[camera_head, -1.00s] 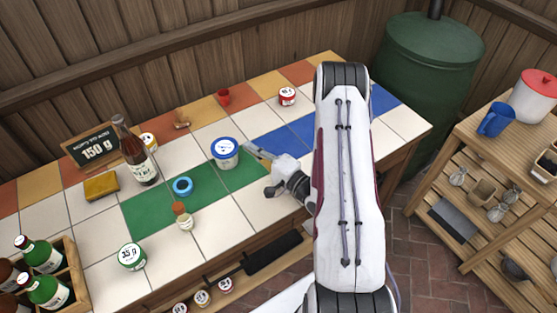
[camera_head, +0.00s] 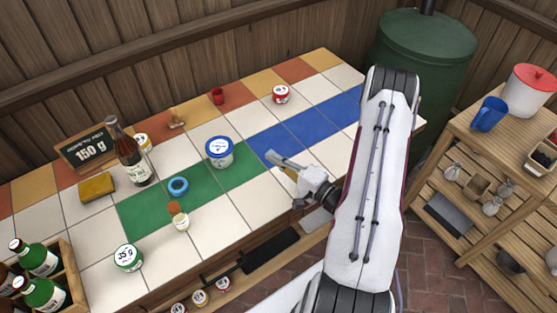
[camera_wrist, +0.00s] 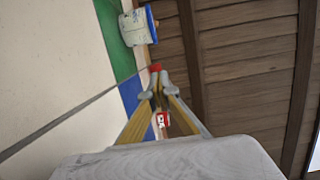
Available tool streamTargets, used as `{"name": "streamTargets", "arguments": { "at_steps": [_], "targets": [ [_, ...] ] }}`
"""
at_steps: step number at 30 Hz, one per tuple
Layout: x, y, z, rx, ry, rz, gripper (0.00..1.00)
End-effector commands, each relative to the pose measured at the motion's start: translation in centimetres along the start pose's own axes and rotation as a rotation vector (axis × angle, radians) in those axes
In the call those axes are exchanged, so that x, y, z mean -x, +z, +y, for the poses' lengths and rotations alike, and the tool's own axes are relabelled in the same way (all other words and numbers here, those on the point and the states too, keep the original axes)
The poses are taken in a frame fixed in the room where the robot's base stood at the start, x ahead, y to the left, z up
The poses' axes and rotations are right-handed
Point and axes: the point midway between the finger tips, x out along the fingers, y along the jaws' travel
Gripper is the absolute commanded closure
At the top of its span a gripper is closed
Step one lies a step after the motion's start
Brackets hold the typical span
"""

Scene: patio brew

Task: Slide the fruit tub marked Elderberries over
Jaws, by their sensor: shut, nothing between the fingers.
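A white tub with a blue lid (camera_head: 219,153) stands upright at the right end of the green tiles. Its writing is too small to read, so I cannot confirm the Elderberries mark. The tub also shows at the top of the wrist view (camera_wrist: 134,28), lying sideways in that picture. My gripper (camera_head: 270,157) is shut and empty, low over the tiles to the right of the tub, with a gap between them. Its fingertips (camera_wrist: 155,86) meet in the wrist view, apart from the tub.
Blue tiles (camera_head: 312,130) lie right of the tub. A brown bottle (camera_head: 131,158) is farther left. A red-lidded tub (camera_head: 281,94) and red cup (camera_head: 217,96) stand behind.

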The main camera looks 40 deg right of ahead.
Motion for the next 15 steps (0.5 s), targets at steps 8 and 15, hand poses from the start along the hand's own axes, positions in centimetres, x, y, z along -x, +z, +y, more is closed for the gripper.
{"name": "streamTargets", "arguments": {
  "at_steps": [8, 15],
  "targets": [
    [1.4, 0.0, 0.0, -0.001, 0.0, 0.002, 1.0],
    [1.5, 0.0, 0.0, 0.0, 0.0, 0.0, 1.0]
  ]
}}
